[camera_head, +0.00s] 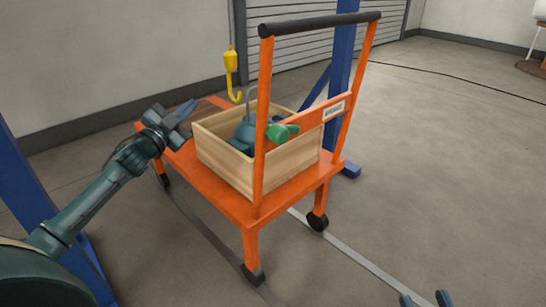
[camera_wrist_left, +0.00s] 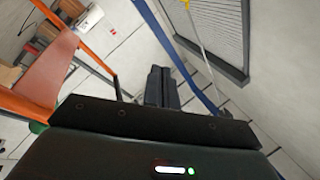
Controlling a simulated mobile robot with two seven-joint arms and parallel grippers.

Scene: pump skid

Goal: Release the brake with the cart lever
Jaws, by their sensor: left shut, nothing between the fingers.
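The orange cart (camera_head: 225,205) stands in the middle of the head view. A green-handled lever (camera_head: 284,131) is at the cart's crossbar, beside the near upright. A small green piece (camera_wrist_left: 38,127) shows at the left of the left wrist view, mostly hidden. My left gripper (camera_head: 187,108) is shut and empty, left of the wooden crate and apart from the lever. Its fingers (camera_wrist_left: 161,88) lie together in the left wrist view. My right gripper (camera_head: 425,299) shows only its fingertips at the bottom edge, spread apart with nothing visible between them.
The wooden crate (camera_head: 222,153) on the cart holds a blue-grey pump (camera_head: 247,132). A yellow hook (camera_head: 232,75) hangs above. A blue post (camera_head: 341,60) stands behind the cart. The black handlebar (camera_head: 320,23) tops the uprights.

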